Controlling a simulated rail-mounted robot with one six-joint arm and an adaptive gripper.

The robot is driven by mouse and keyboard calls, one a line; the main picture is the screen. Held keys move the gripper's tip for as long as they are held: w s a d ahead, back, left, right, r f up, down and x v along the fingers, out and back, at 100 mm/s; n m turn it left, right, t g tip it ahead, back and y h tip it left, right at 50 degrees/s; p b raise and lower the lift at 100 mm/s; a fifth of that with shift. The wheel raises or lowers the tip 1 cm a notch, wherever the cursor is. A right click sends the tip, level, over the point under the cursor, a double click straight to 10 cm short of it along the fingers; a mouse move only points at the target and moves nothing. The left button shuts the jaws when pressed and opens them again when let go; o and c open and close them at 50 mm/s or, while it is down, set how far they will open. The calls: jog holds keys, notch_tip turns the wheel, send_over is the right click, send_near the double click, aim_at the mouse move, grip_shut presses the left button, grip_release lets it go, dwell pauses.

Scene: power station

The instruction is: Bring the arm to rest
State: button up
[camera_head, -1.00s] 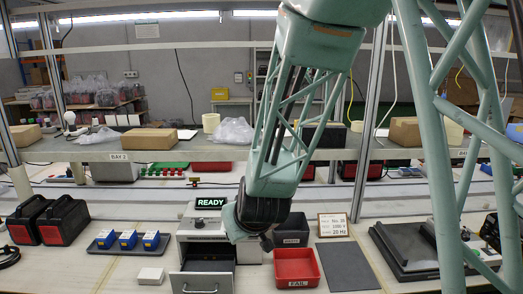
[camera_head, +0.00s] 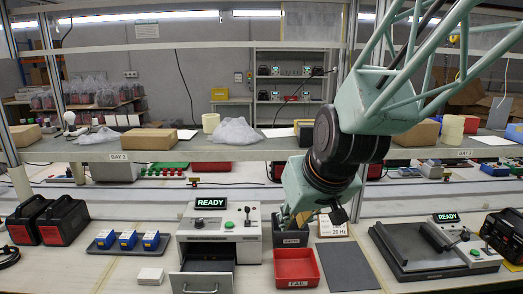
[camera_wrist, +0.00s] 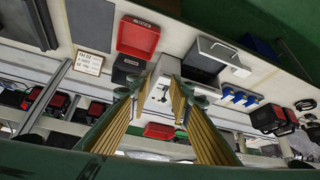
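My gripper (camera_head: 290,219) is in the head view at the dark bin behind the red bin, below my folded wrist; its tips are partly lost against the bin. In the wrist view my gripper (camera_wrist: 158,92) shows two yellow-ribbed fingers standing apart, with nothing held between them. My forearm lattice crosses the upper right of the head view. The tester (camera_head: 220,232) with a lit READY sign stands just left of the gripper, its front drawer (camera_head: 205,283) pulled out.
The red FAIL bin (camera_head: 297,268) stands before the dark bin (camera_head: 291,238). A dark mat (camera_head: 347,266) lies to the right. A tray (camera_head: 103,246) of blue units and a white box (camera_head: 150,276) are left. A hinged black fixture (camera_head: 415,247) stands right. A shelf (camera_head: 90,153) runs behind.

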jog(key=s+d+r+m, duration=0.1)
jog(key=s+d, duration=0.3)
jog(key=s, duration=0.6)
jog(key=s+d+r+m+g+h, duration=0.1)
jog(key=s+d+r, duration=0.2)
jog(key=s, duration=0.8)
jog(key=s+d+r+g, duration=0.1)
jog(key=s+d+r, duration=0.2)
jog(key=s, duration=0.7)
jog(key=shift+s+d+m+h+b, duration=0.3)
jog(key=shift+d+m+h, duration=0.1)
jog(key=shift+d, duration=0.8)
